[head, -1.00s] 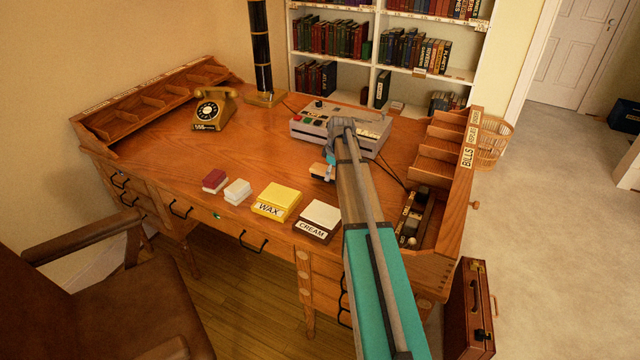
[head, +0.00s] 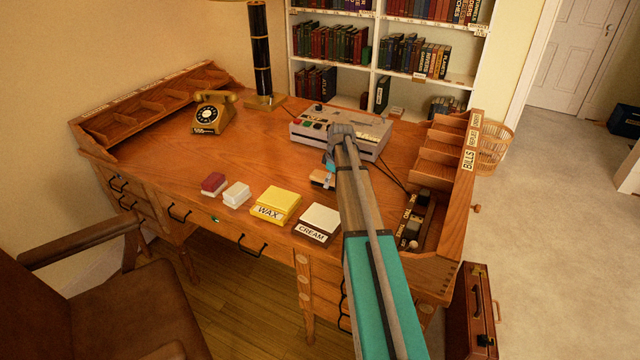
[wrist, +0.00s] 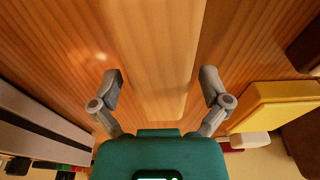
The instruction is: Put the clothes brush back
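The clothes brush appears as a long, pale wooden piece (wrist: 155,50) with a rounded near end, seen from above in the wrist view. It lies between the spread fingers of my gripper (wrist: 162,82), with a narrow gap showing on each side. In the head view, my gripper (head: 326,170) is low over the middle of the desk. A small tan end (head: 317,177), apparently of the brush, shows beside it. My arm hides the rest. The wooden desk tray (head: 428,238) at the right edge holds several dark items with labels.
A grey device (head: 372,147) stands just behind my gripper. The yellow WAX box (head: 280,199), CREAM box (head: 320,218), white block (head: 236,194) and red block (head: 213,183) line the front edge. A telephone (head: 211,113) and lamp (head: 262,60) stand farther back. The left-centre desk is clear.

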